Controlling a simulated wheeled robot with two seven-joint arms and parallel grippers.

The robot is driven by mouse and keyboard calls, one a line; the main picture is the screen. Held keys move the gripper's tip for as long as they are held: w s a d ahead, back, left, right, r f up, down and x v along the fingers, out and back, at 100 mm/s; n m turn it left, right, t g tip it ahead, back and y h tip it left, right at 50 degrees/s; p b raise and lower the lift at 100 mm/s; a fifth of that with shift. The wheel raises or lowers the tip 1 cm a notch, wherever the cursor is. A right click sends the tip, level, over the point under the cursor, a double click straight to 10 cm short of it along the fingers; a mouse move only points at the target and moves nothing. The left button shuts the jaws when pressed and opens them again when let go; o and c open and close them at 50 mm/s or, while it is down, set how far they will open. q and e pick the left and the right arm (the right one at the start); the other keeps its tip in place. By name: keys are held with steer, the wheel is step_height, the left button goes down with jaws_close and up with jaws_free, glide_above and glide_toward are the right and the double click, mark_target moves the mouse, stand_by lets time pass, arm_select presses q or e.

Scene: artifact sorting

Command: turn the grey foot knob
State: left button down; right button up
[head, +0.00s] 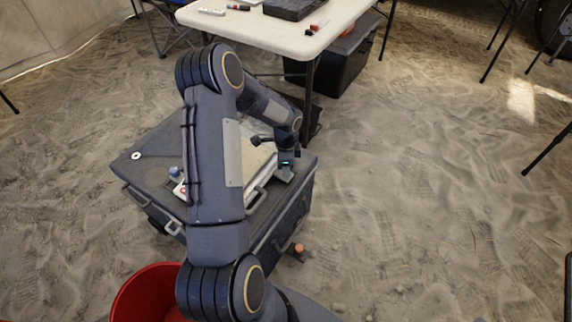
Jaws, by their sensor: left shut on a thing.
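My left gripper (285,168) points down at the right edge of a pale flat device (262,165) lying on top of a dark grey case (150,175). It is shut on the grey foot knob, which is mostly hidden by the gripper at the device's right side. My left arm covers much of the device's middle and left part. My right gripper is not in view.
A blue-capped item (174,172) and a white ring (136,155) are on the case's left side. A red bucket (135,295) stands in front. A white table (285,38) stands behind, with a black bin (335,65) beneath. Sandy ground at right is mostly clear.

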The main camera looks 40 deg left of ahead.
arm_select(q)
steer(key=shift+m, duration=0.3)
steer(key=c, duration=1.3)
jaws_free()
steer(key=shift+o, duration=0.2)
step_height(320, 180, up, 7)
steer(key=shift+p, duration=0.9)
steer(key=shift+r, duration=0.45)
